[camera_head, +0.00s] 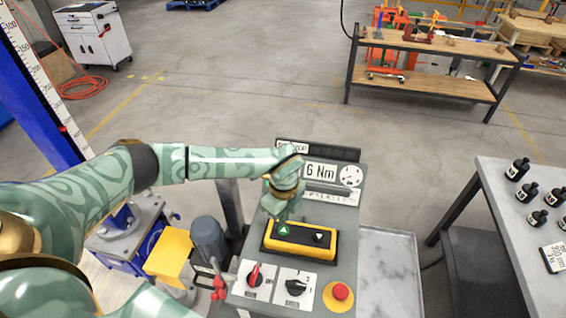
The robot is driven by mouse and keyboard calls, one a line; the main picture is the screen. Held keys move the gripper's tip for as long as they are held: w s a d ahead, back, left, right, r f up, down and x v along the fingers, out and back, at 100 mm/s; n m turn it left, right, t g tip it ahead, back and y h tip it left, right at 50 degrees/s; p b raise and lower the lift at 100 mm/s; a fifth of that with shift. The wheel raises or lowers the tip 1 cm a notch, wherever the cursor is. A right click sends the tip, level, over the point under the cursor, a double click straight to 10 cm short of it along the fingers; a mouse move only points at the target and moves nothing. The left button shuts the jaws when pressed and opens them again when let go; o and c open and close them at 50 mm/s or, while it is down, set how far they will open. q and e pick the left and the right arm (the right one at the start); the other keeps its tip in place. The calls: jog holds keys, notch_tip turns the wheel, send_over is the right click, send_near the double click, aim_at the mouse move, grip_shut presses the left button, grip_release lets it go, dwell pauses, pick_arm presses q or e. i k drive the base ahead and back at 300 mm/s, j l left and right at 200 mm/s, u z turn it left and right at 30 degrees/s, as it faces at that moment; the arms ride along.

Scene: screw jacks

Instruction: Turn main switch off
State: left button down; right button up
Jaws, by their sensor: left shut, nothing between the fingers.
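A grey control panel (352,222) stands in the middle. Near its front left edge is a red rotary switch (254,274) on a white plate, its handle pointing roughly up. The small lettering beside it is hard to read. My left gripper (281,217) is shut and empty, pointing down at the yellow-framed black button box (300,240) farther up the panel. It is close to the green up-arrow button (284,230); whether it touches cannot be told. The red switch is nearer the front, apart from the gripper. My right gripper is not in view.
A black selector knob (295,287) and a red emergency button (341,291) sit right of the red switch. A red lever (219,283) stands just left of the panel. Black bottles (527,194) stand on a table at right.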

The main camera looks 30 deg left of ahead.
aim_at(255, 278)
jog(key=u, duration=0.85)
